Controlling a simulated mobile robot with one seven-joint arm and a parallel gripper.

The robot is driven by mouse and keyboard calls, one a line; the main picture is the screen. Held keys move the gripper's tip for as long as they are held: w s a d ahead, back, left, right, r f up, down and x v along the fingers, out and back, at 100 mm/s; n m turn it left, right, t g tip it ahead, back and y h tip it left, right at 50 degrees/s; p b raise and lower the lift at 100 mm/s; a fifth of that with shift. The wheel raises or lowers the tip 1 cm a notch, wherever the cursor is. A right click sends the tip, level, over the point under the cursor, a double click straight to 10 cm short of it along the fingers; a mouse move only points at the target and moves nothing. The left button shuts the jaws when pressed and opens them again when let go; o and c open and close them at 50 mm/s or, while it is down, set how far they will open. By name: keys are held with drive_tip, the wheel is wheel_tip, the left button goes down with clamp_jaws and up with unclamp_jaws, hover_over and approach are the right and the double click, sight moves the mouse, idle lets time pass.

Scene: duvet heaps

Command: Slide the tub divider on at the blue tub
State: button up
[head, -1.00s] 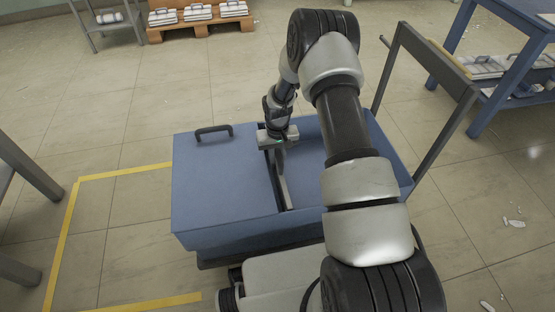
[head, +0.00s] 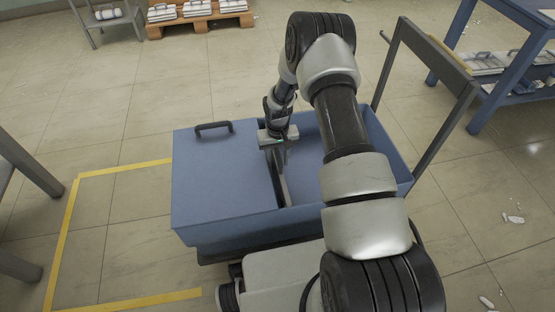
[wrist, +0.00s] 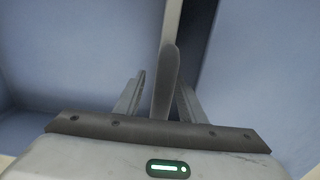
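The blue tub (head: 240,236) stands in front of me with its right part open. The tub divider (head: 282,185) is a grey upright panel crossing the tub from front to back, beside the right edge of the flat blue cover. In the wrist view the divider's pale top edge (wrist: 172,22) runs away from me, and a grey upright tab (wrist: 165,85) stands between my fingers. My gripper (head: 277,147) is over the divider, its narrow-set fingers one on each side of the tab and seemingly shut on it. The exact contact is hard to see.
The flat blue cover (head: 222,180) with a black handle (head: 213,128) closes the left part of the tub. A grey push-handle frame (head: 430,60) rises at the right. Yellow floor tape (head: 72,225) lies at left. A blue table (head: 500,70) stands at right, a pallet (head: 200,27) behind.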

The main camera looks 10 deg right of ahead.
wheel_tip(320, 180, up, 17)
drive_tip(key=p, duration=0.4)
drive_tip(key=shift+r, duration=0.2)
idle(0.3)
